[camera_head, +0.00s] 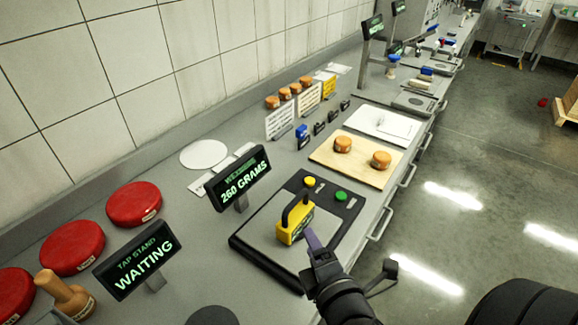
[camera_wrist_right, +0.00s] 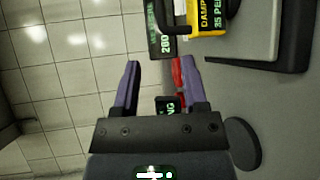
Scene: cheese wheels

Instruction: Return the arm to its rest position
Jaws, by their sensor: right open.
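My right gripper (camera_head: 313,243) is in the head view, just right of and in front of a yellow weight with a dark handle (camera_head: 296,224). The weight sits on the plate of the black-framed scale (camera_head: 262,238). In the right wrist view my right gripper (camera_wrist_right: 160,72) has its two purple fingers apart with nothing held between them. The yellow weight (camera_wrist_right: 208,20) shows at the top of that view, beyond the fingers and apart from them. My left gripper is not in view.
A display (camera_head: 238,178) behind the scale reads 260 GRAMS, and another display (camera_head: 140,262) reads WAITING. Red cheese wheels (camera_head: 134,204) lie along the left. A wooden board (camera_head: 355,160) bears two orange wheels. Open floor (camera_head: 470,190) lies right of the counter.

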